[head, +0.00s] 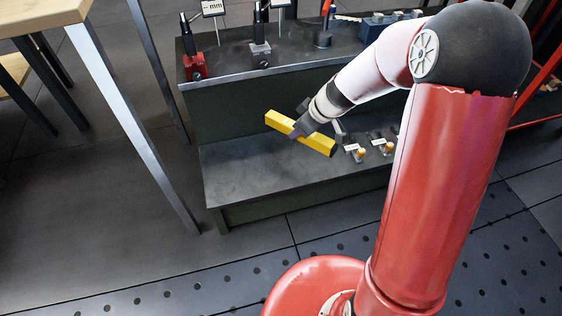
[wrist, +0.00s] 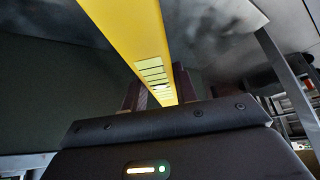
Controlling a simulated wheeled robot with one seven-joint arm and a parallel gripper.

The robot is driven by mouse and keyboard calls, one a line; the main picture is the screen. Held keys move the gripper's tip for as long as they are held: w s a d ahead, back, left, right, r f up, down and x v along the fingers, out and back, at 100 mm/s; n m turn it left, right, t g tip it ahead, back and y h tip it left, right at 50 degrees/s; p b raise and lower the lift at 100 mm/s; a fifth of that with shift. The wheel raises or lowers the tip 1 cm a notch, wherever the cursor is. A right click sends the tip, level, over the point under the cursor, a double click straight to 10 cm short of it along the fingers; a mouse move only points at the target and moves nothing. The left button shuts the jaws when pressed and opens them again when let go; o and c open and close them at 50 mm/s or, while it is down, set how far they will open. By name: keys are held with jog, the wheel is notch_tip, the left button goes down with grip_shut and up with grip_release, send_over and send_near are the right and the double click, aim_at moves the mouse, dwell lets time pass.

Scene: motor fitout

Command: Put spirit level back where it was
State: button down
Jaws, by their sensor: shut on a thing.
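The spirit level is a long yellow bar (head: 318,142) held by my gripper (head: 298,131) above the lower shelf of the dark bench in the head view. It looks tilted in the picture, with its right end lower. In the wrist view, the yellow level (wrist: 125,30) runs from the top down between my gripper's fingers (wrist: 155,92), with a pale marked patch near them. My gripper is shut on the level near its middle. Whether the level touches the shelf is hard to tell, but it seems to be in the air.
The lower shelf (head: 245,178) has clear room at its left. Small items with labels (head: 358,152) sit on its right side. The upper top (head: 225,62) carries a red-based tool (head: 194,66) and other tools. A wooden table (head: 40,15) stands at the left.

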jog(key=a+r+n+g+y+p, duration=0.1)
jog(key=a+r+n+g, duration=0.35)
jog(key=n, duration=0.45)
jog(key=n+b, duration=0.1)
jog(key=b, duration=0.2)
send_near(275, 168)
jog(key=shift+g, duration=0.25)
jog(key=x, duration=0.6)
jog(key=shift+w+a+r, duration=0.1)
jog(key=shift+w+a, duration=0.05)
jog(key=shift+w, duration=0.2)
jog(key=c, duration=1.1)
grip_release()
